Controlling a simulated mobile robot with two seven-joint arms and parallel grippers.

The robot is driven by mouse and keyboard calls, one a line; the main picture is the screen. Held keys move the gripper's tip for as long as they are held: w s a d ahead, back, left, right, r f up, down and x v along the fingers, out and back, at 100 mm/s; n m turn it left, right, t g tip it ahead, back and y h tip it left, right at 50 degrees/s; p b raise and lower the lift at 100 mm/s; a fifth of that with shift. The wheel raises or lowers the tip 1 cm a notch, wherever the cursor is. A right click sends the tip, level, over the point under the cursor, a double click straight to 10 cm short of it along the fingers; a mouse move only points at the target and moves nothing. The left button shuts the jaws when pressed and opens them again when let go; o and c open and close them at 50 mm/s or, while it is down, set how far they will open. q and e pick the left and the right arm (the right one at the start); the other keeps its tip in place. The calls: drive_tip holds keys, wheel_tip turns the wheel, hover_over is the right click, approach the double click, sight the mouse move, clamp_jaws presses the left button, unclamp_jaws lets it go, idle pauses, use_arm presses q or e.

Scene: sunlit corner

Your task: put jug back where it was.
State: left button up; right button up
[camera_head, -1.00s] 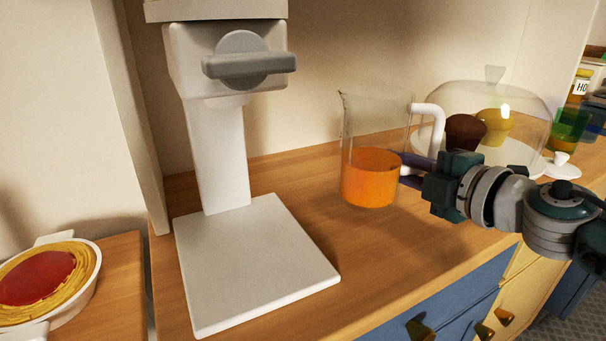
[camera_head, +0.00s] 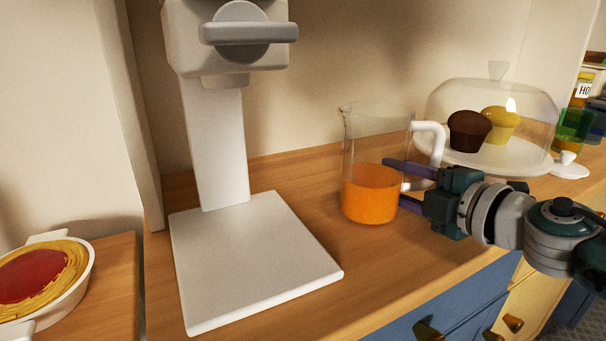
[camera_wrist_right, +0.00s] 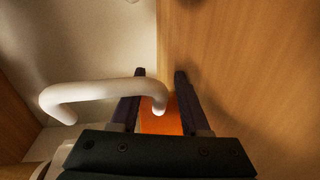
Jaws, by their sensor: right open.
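The clear glass jug (camera_head: 371,193) holds orange liquid and has a white handle on its right. It stands upright on the wooden counter, to the right of the white stand's base. My right gripper (camera_head: 393,184) reaches in from the right at the jug's handle side. Its two dark purple fingers are apart. In the right wrist view, the white handle (camera_wrist_right: 95,93) ends between the open fingers (camera_wrist_right: 156,85), with the orange liquid (camera_wrist_right: 160,120) beyond. Whether a finger touches the handle cannot be told. My left gripper is not in view.
The white stand (camera_head: 255,258) rises left of the jug. A glass dome (camera_head: 440,112) covers two muffins on a white plate behind the gripper. A white dish (camera_head: 72,300) of food sits at far left. Jars stand at far right. Bare counter (camera_head: 335,320) lies in front of the jug.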

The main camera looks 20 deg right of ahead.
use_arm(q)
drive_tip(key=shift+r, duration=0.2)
use_arm(e)
drive_tip(key=shift+r, duration=0.25)
use_arm(q)
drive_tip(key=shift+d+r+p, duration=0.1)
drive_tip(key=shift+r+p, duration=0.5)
drive_tip(key=shift+p, duration=0.2)
use_arm(e)
drive_tip(key=s, duration=0.3)
drive_tip(key=s+r, duration=0.1)
drive_tip(key=s, duration=0.3)
drive_tip(key=s+d, duration=0.1)
drive_tip(key=s, duration=0.2)
drive_tip(key=shift+s+d+r, duration=0.1)
drive_tip(key=shift+s+r, duration=0.2)
drive_tip(key=shift+s, duration=0.05)
drive_tip(key=shift+s+r, duration=0.15)
drive_tip(key=shift+s, duration=0.4)
